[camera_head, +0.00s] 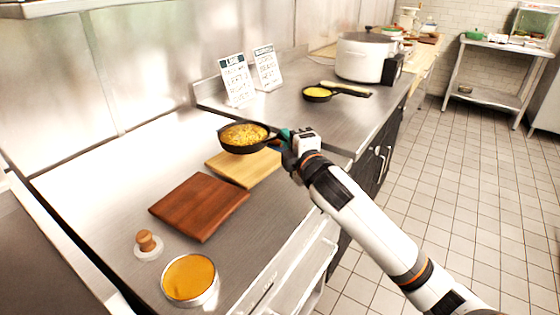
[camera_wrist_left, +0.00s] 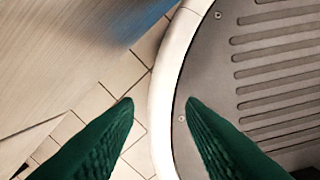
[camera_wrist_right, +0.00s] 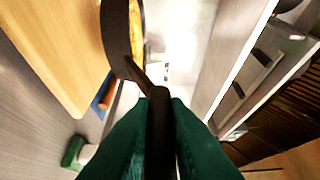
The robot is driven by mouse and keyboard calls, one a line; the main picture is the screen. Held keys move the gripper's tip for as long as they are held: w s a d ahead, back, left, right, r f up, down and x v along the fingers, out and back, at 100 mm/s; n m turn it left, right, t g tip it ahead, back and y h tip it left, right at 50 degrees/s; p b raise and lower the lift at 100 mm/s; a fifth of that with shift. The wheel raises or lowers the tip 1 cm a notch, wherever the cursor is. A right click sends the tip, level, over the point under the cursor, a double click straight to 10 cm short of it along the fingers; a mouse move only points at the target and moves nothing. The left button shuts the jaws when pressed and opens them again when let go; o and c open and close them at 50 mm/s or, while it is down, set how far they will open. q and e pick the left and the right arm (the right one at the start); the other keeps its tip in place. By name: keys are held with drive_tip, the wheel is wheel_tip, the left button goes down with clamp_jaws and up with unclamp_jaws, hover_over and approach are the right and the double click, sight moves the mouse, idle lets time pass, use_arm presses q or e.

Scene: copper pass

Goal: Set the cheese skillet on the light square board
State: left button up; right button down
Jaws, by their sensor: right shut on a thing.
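The cheese skillet (camera_head: 243,149) is black and filled with a yellow, crumbly topping. My right gripper (camera_head: 285,140) is shut on its handle; in the right wrist view the dark handle (camera_wrist_right: 159,130) runs between the green fingers, with the pan (camera_wrist_right: 117,35) beyond. The skillet looks roughly level and held above the counter. In the head view it overlaps the far-left part of the light square board (camera_head: 240,172), which also shows in the right wrist view (camera_wrist_right: 55,50). The exact height over the board cannot be told. My left gripper (camera_wrist_left: 158,108) is open and empty.
A dark wooden board (camera_head: 198,205) lies nearer. A wood-knobbed stamp (camera_head: 147,244) and a round orange-topped tin (camera_head: 190,278) stand in front. Two sign cards (camera_head: 236,80), a second skillet (camera_head: 318,94) and a big white pot (camera_head: 364,58) are farther back.

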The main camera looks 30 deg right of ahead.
drive_tip(key=shift+f+b, duration=0.3)
drive_tip(key=shift+f, duration=2.1)
drive_tip(key=c, duration=1.4)
unclamp_jaws()
drive_tip(key=shift+f, duration=0.1)
drive_tip(key=s, duration=1.2)
drive_tip(key=shift+a+b, duration=0.35)
drive_tip(key=shift+b, duration=0.05)
